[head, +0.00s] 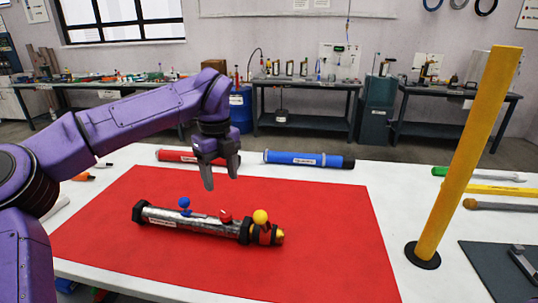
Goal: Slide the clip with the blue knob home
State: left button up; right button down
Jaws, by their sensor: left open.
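A silver pump tube (190,221) with black end collars lies on the red mat (310,212). The clip with the blue knob (184,203) stands on top of the tube towards its left end. A red knob (225,215) sits further right on the tube, and a yellow knob (260,216) stands near the right end. My left gripper (221,182) hangs above and behind the tube, open and empty, its fingers pointing down. It is apart from the knobs. How far the clip is seated is too small to tell. My right gripper is not in view.
A red tube (181,156) and a blue tube (302,159) lie along the table's back edge. A tilted yellow post (470,155) on a black base stands at the right. Tools lie beyond it. The mat around the tube is clear.

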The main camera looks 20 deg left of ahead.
aim_at(185, 206)
jog(key=k, duration=1)
